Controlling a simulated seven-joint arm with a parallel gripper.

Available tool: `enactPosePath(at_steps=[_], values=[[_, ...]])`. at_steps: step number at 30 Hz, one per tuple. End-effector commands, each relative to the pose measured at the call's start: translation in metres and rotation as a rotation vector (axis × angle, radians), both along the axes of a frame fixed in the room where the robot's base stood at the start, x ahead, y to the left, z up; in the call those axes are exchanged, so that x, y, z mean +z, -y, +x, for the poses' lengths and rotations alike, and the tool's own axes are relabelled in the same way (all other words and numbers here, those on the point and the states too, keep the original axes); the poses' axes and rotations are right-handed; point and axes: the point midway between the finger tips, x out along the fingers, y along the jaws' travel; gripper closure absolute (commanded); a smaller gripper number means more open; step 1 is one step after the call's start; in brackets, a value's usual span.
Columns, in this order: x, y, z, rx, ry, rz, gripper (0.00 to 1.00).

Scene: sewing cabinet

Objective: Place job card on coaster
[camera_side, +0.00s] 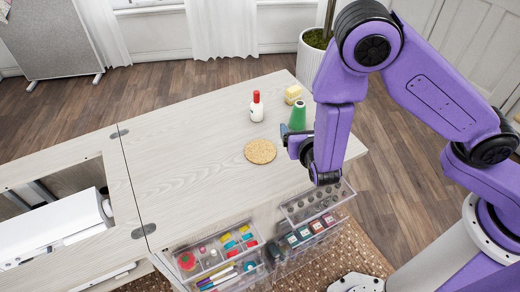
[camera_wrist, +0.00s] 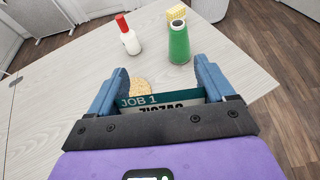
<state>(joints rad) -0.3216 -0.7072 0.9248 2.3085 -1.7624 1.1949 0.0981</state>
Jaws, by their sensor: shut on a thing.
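The job card (camera_wrist: 160,100) is a card with a green band reading "JOB 1" and the word "ZIGZAG" below it. My gripper (camera_wrist: 165,95) is shut on the card, its two blue fingers at the card's left and right edges in the wrist view. In the side view my gripper (camera_side: 288,135) is over the right part of the table, and the card is hidden there. The coaster (camera_side: 260,151) is a round cork disc lying flat and bare on the table, left of my gripper. In the wrist view the coaster (camera_wrist: 139,86) shows partly behind the card.
A white bottle with a red cap (camera_side: 257,107), a green thread cone (camera_side: 298,115) and a yellow block (camera_side: 293,94) stand behind the coaster. Open drawers with sewing supplies (camera_side: 220,256) and small parts (camera_side: 318,202) jut from the front edge. The table left of the coaster is clear.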

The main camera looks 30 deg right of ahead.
Motion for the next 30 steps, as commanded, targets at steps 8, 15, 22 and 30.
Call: enactPosePath(at_steps=[8,15,22,30], values=[[-0.017,-0.009,0.035,-0.01,0.0,0.003,0.46],[-0.037,-0.027,0.077,-0.008,0.0,0.002,0.46],[-0.07,-0.039,0.105,-0.006,-0.001,-0.001,0.46],[-0.092,-0.047,0.122,-0.005,0.0,0.0,0.46]])
